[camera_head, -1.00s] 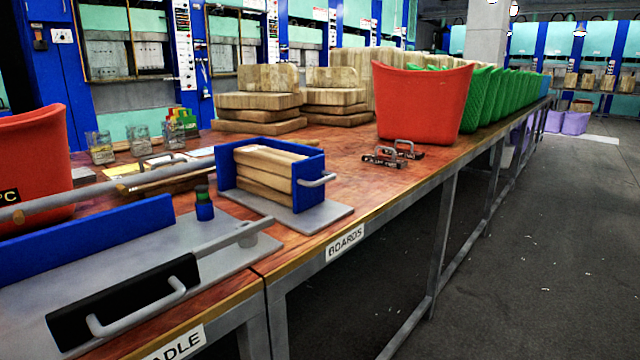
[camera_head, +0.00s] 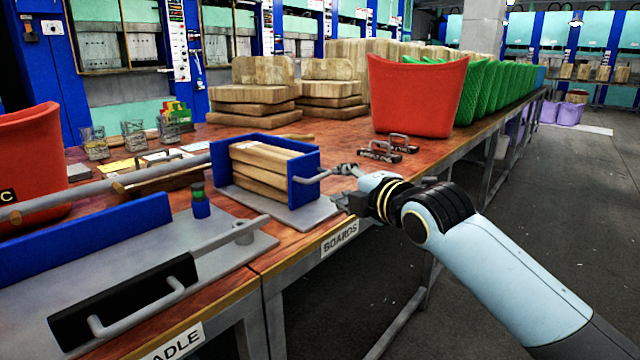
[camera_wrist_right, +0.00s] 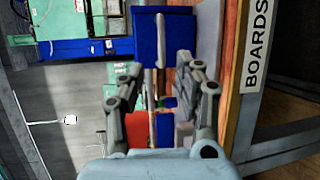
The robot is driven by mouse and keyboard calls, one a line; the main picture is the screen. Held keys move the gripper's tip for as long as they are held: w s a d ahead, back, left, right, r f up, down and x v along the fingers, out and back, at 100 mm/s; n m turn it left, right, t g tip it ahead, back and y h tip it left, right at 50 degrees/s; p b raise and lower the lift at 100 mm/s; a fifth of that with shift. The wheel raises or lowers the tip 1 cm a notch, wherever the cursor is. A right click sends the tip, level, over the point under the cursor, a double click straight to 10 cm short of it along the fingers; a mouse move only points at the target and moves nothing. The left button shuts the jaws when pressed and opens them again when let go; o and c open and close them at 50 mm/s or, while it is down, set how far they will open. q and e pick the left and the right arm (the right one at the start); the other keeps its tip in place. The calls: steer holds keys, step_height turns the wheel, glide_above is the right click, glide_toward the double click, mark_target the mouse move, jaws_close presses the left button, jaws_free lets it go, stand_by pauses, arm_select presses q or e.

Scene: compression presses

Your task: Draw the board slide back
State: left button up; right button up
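The board slide is a blue open box (camera_head: 305,180) holding stacked wooden boards (camera_head: 260,165) on a grey base plate (camera_head: 318,212). A grey bar handle (camera_head: 318,177) sticks out of its right end. The right gripper (camera_head: 343,184) is beside this handle, with its fingers parted and pointing at the slide. In the right wrist view the blue end panel (camera_wrist_right: 146,36) and the handle (camera_wrist_right: 160,40) lie ahead, with the handle lined up between the two open fingers (camera_wrist_right: 159,62). I cannot tell whether they touch it. My left gripper is out of view.
A BOARDS label (camera_head: 340,237) marks the table edge. Black parts with grey handles (camera_head: 388,148) and a red bin (camera_head: 415,95) stand behind my right gripper. A grey plate with a black handled block (camera_head: 125,305) lies at the front left. The aisle floor to the right is clear.

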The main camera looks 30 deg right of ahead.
mark_target(321, 178)
steer(key=w, duration=0.3)
steer(key=w+f+b, duration=0.1)
steer(key=w, duration=0.2)
steer(key=w+f+b, duration=0.1)
steer(key=w, duration=0.3)
steer(key=shift+w, duration=0.1)
jaws_close()
